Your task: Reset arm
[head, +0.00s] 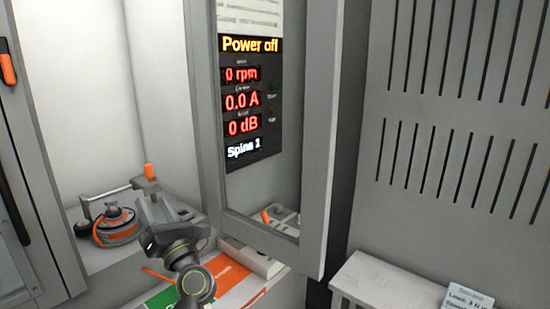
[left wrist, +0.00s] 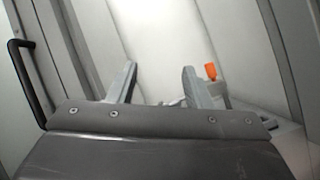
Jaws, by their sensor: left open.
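My left gripper (head: 158,212) reaches in from the bottom of the head view, in front of the open test cabinet. In the left wrist view its two fingers (left wrist: 158,85) stand well apart with nothing between them. A round grey hub motor (head: 117,228) with orange trim sits in the cabinet, left of the gripper and apart from it. A clamp arm with an orange-tipped handle (head: 150,172) stands behind; its orange tip (left wrist: 210,71) shows just right of the fingers in the left wrist view. The gripper hides part of the fixture. My right gripper is not in view.
The cabinet's frame (head: 318,150) stands right of the gripper. Its display panel (head: 248,90) reads "Power off", 0 rpm, 0.0 A and 0 dB. A black door handle (left wrist: 22,75) is at left. Green (head: 163,300) and orange (head: 228,275) surfaces lie below.

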